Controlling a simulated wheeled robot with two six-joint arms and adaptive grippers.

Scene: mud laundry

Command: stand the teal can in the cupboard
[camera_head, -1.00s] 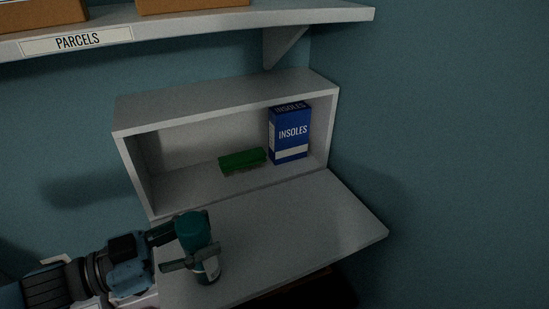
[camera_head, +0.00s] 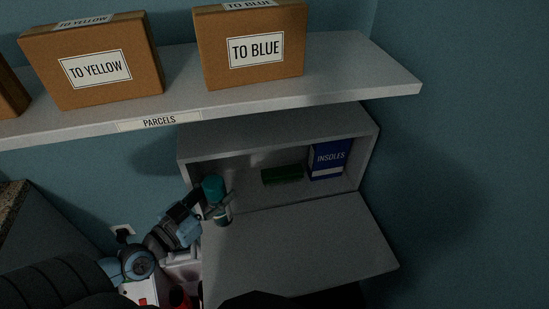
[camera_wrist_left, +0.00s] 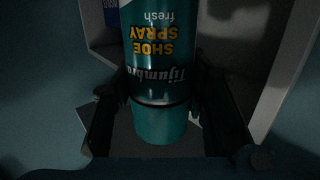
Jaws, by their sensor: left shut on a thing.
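The teal can (camera_head: 213,188) is upright in my left gripper (camera_head: 212,205), at the left front of the open cupboard (camera_head: 277,139). My left gripper is shut on it. The left wrist view shows the can (camera_wrist_left: 160,70) between both fingers, with its "SHOE SPRAY" label upside down in the picture and its teal cap towards the bottom. I cannot tell whether the can's base touches a surface. The cupboard's flap (camera_head: 300,245) is folded down in front. My right gripper is not in view.
Inside the cupboard, a green brush-like block (camera_head: 282,175) lies mid-floor and a blue INSOLES box (camera_head: 329,158) stands at the right. The floor left of the block looks free. A PARCELS shelf (camera_head: 370,85) with cartons (camera_head: 250,75) hangs above.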

